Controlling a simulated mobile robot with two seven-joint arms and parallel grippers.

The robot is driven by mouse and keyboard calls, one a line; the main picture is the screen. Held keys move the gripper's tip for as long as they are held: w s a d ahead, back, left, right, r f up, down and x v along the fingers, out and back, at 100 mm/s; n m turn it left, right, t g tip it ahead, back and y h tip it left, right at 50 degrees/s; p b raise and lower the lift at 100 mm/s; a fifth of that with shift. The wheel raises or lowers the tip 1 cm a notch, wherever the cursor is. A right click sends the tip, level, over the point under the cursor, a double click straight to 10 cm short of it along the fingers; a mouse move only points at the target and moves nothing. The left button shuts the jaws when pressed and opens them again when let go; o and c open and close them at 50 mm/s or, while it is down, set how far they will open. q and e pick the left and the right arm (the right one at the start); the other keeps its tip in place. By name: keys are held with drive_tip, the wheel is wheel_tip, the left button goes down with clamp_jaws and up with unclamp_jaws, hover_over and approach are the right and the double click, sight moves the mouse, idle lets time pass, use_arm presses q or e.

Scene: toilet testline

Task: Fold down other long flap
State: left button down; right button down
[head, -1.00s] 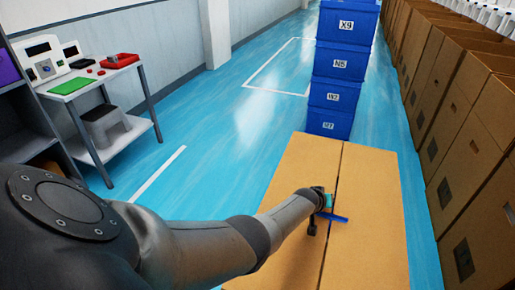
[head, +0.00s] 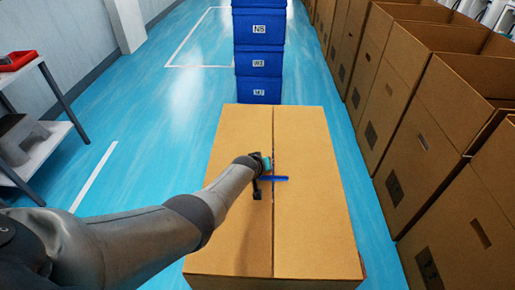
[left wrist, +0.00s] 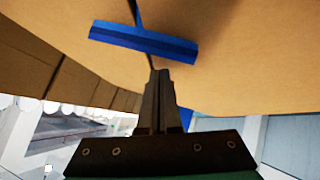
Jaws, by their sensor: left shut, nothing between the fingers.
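A large cardboard box (head: 312,200) stands in front of me. Its two long flaps lie flat, with a narrow seam between them along the middle. The left long flap (head: 225,240) is partly hidden under my left arm. My left gripper (head: 260,182) is at the seam, close to the flaps; I cannot tell whether it touches them. In the left wrist view its fingers (left wrist: 160,78) are shut together with nothing between them, and cardboard fills the top. A blue T-shaped piece (head: 280,179) lies at the seam beside the gripper; it also shows in the left wrist view (left wrist: 145,40). My right gripper is out of view.
A stack of blue numbered crates (head: 259,60) stands behind the box. A row of open cardboard boxes (head: 400,130) runs along the right. A side table (head: 45,140) with a red tray (head: 15,60) is at the left. Blue floor lies clear between them.

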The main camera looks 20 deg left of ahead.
use_arm(q)
wheel_tip(320, 180, up, 4)
drive_tip(key=p, duration=0.3)
drive_tip(key=shift+a+r, duration=0.1)
drive_tip(key=shift+a, duration=0.05)
drive_tip(key=s+d+r+p, duration=0.2)
drive_tip(key=s+r+p, duration=0.4)
drive_tip(key=p, duration=0.1)
drive_tip(key=shift+d+r+p, duration=0.25)
drive_tip(key=shift+d+p, duration=0.05)
drive_tip(key=shift+s, duration=0.25)
